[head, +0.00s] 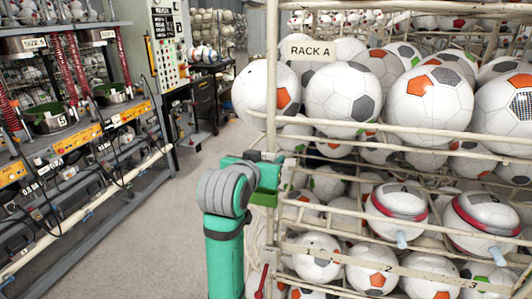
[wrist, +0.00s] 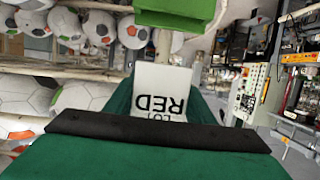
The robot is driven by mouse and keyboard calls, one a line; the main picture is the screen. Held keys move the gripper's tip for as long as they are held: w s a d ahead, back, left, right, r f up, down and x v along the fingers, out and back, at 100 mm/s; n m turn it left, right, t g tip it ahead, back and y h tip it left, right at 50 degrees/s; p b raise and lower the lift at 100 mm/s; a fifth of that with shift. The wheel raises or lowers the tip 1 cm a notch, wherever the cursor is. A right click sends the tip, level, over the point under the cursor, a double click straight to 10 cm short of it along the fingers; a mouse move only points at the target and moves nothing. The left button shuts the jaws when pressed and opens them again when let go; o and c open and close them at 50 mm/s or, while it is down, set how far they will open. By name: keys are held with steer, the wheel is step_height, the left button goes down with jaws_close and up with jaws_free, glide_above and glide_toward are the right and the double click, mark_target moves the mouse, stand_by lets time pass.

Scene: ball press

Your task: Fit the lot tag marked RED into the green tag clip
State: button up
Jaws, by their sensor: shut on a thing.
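The bright green tag clip (wrist: 178,12) is at the top of the wrist view, cut off by the frame edge. A gap shows between tag and clip. In the head view my gripper (head: 266,172) is at the rack's front post, with the clip (head: 263,199) just below it. The tag cannot be made out there.
Rack A, with its sign (head: 311,51), stands right and behind, full of balls behind pale rails. Its front post (head: 271,75) is close to my gripper. A red-handled lever (head: 261,282) is below. A workbench (head: 95,185) stands left, with clear floor (head: 155,225) between.

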steer(key=shift+f, duration=1.35)
steer(key=shift+f, duration=1.85)
stand_by(0.5)
steer(key=o, duration=1.1)
steer(key=shift+f, duration=0.1)
steer(key=v, duration=1)
steer(key=shift+s, duration=0.35)
steer(key=shift+a, duration=0.15)
